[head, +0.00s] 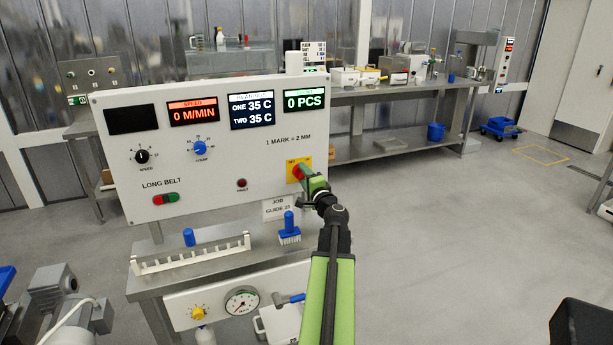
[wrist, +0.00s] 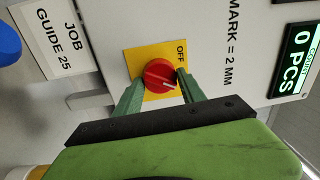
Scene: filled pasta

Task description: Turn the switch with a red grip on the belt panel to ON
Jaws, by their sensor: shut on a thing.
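The switch's red grip (wrist: 158,73) sits on a yellow plate (wrist: 133,58) on the white belt panel (head: 205,160). In the head view the red grip (head: 297,172) is at the panel's lower right, partly hidden by my gripper (head: 303,174). In the wrist view my gripper (wrist: 160,80) has one green finger on each side of the red grip and is shut on it. The grip's white mark points right and slightly down in the wrist view. The word OFF stands at the plate's upper right there. No ON label is visible; the plate's lower part is hidden behind my gripper.
On the panel are displays, a black knob (head: 142,157), a blue knob (head: 200,149) and a red-green button (head: 165,199). A JOB GUIDE card (head: 277,208) hangs under the switch. A blue-handled brush (head: 289,228) stands below. Open floor (head: 440,240) lies to the right.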

